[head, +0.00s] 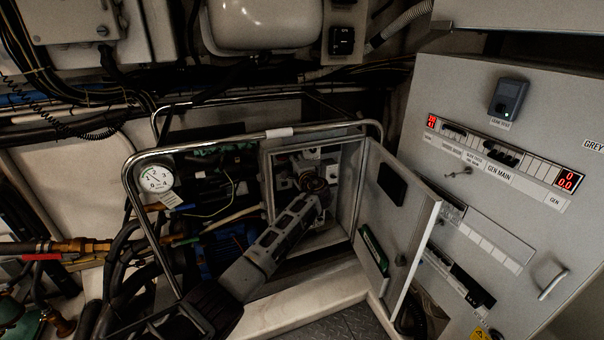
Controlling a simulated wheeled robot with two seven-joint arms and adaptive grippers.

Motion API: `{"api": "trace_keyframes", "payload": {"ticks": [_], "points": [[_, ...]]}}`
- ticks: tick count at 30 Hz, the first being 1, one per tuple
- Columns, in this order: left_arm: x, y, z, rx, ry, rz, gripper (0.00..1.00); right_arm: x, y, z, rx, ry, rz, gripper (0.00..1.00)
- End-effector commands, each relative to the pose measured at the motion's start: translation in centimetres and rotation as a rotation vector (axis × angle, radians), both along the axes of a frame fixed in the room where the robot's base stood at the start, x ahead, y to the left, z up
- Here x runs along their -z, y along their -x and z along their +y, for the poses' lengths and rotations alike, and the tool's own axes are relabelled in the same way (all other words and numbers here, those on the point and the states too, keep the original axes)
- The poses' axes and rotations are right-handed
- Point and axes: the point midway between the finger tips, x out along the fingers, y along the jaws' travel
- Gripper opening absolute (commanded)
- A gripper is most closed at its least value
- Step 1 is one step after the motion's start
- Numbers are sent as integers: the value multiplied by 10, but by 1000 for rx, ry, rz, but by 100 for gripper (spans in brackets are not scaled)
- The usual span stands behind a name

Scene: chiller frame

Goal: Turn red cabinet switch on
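An open grey cabinet box (266,190) stands inside the chiller frame, and its door (402,215) is swung out to the right. My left arm comes in from the lower left and reaches into the box. My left gripper (308,172) is at its far end, inside the box, dark and small in this view. I cannot tell whether its fingers are open or shut, or whether they touch anything. No red switch can be made out; the arm and gripper cover part of the box's inside. My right gripper is not in view.
A bent metal tube rail (225,142) runs around the frame. A pressure gauge (154,178) sits at its left. A large grey panel (480,130) with red displays and a handle (552,284) stands at the right. Hoses and cables crowd the left.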

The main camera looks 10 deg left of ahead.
Motion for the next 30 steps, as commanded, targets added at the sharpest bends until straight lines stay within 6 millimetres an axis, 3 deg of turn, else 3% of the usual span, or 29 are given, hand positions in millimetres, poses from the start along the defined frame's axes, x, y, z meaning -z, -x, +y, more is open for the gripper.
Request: {"api": "trace_keyframes", "payload": {"ticks": [30], "points": [[1,84,-58,1,0,2,34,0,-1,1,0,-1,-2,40]]}}
